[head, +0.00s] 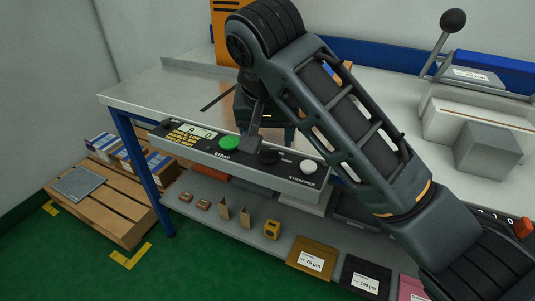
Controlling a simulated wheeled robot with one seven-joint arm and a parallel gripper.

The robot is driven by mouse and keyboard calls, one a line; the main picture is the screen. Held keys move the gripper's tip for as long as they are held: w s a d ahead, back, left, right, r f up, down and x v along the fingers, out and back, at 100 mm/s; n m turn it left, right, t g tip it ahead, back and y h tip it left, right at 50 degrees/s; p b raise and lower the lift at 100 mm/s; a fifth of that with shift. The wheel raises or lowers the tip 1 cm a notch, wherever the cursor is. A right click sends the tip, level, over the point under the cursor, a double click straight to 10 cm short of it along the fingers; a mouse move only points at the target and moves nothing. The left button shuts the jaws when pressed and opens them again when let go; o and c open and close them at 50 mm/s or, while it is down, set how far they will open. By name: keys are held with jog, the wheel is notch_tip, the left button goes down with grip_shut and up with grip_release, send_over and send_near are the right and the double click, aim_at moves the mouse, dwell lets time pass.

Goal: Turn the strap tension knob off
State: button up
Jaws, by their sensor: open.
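My gripper (255,139) is open and points down over the panel, just above and left of the black knob. I cannot tell whether its fingers touch the knob. My arm and gripper hide part of the panel's rear and the bench behind it.
A lower shelf (222,218) holds small cardboard pieces, a yellow block (271,228) and labelled packets. A pallet (110,202) with boxes stands at left. A machine with a black ball-ended lever (453,20) and grey blocks (487,150) stand at right. The bench's left end is clear.

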aim_at(269, 149)
jog(key=shift+x, duration=2.15)
jog(key=shift+d, duration=0.1)
jog(key=c, duration=1.1)
jog(key=shift+o, duration=0.2)
jog(key=shift+r, duration=0.1)
